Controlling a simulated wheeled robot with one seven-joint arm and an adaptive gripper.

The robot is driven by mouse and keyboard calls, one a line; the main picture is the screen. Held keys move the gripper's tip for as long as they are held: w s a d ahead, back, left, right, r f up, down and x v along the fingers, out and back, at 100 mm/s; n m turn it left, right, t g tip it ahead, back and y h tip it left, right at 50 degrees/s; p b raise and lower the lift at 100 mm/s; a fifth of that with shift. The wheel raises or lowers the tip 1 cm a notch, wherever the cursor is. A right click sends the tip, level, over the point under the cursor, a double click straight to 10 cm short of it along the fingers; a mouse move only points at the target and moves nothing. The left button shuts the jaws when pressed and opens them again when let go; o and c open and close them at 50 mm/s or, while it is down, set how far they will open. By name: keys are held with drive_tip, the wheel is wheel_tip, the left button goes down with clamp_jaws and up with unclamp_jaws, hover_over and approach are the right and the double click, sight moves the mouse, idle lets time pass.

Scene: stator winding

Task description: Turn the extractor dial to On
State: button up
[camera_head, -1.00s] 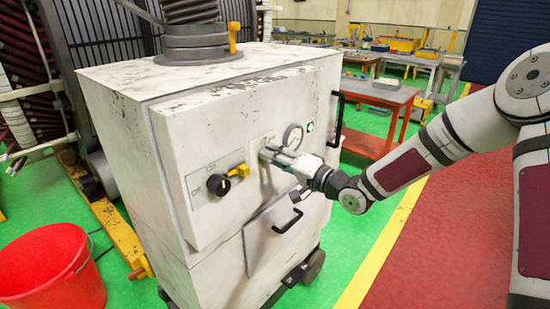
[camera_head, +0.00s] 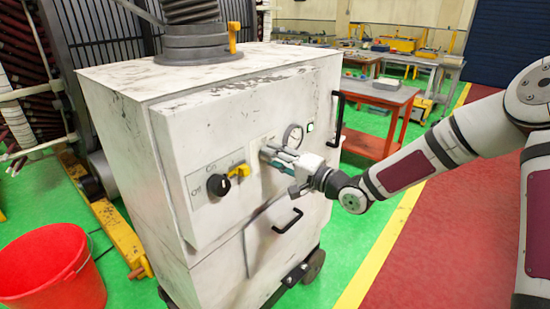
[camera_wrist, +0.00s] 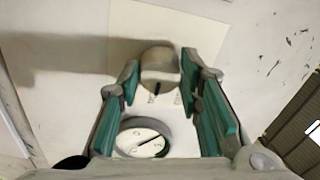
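The extractor is a white, scuffed cabinet (camera_head: 150,88) with a control panel on its front. A round pale knob (camera_wrist: 159,68) with a dark mark sits on the panel between my fingers in the wrist view. Its mark points down in that picture, and the small lettering below it is unreadable. My gripper (camera_head: 268,153) is at the panel, its teal fingers (camera_wrist: 158,82) open on either side of the knob. I cannot tell whether they touch it. My gripper hides this knob in the head view. A black rotary switch (camera_head: 218,185) with a yellow handle, marked On and Off, is further left.
A round gauge (camera_head: 292,136) is beside the knob; it also shows in the wrist view (camera_wrist: 144,138). Black handles (camera_head: 287,221) and (camera_head: 338,118) stick out from the cabinet. A red bucket (camera_head: 55,265) stands at the lower left. A red table (camera_head: 380,108) is behind.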

drive_tip(key=o, duration=0.4)
drive_tip(key=shift+d, duration=0.1)
drive_tip(key=v, duration=1.2)
